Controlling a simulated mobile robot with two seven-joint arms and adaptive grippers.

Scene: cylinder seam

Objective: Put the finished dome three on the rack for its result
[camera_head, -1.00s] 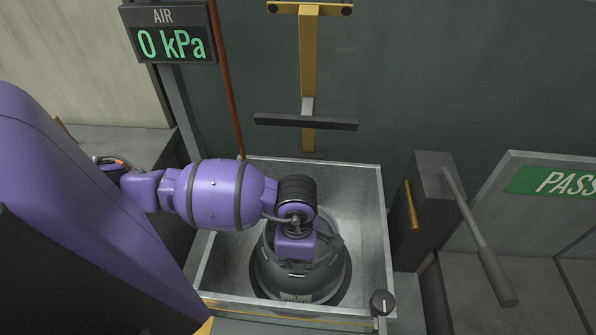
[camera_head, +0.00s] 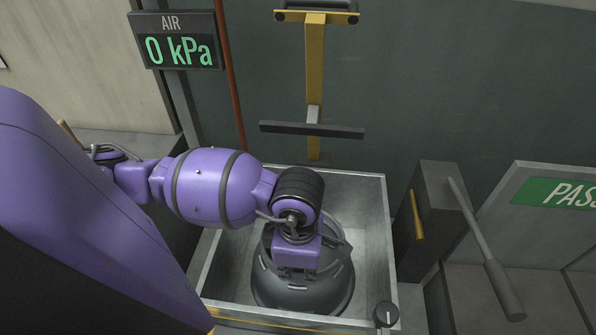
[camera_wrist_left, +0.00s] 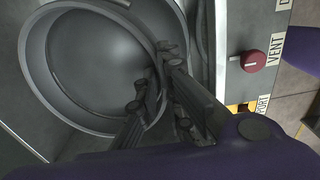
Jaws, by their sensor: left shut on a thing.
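The grey dome (camera_head: 280,291) is inside the open metal tank, low near its floor. My left gripper (camera_head: 297,272) reaches down over it from the left and is shut on it, with the wrist hiding much of its top. In the left wrist view the fingers (camera_wrist_left: 155,92) close on the edge of a round grey shell (camera_wrist_left: 95,125). I cannot tell whether the dome touches the tank floor. A green PASS sign (camera_head: 572,192) marks a grey panel at the right edge; any rack surface there is mostly out of frame. My right gripper is not in view.
The tank's walls (camera_head: 387,235) stand around the dome. A yellow post with a dark crossbar (camera_head: 312,131) rises behind it. A dark block with a lever (camera_head: 485,245) stands between tank and PASS panel. The air display (camera_head: 180,50) reads 0 kPa. A red VENT knob (camera_wrist_left: 253,61) shows beside the tank.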

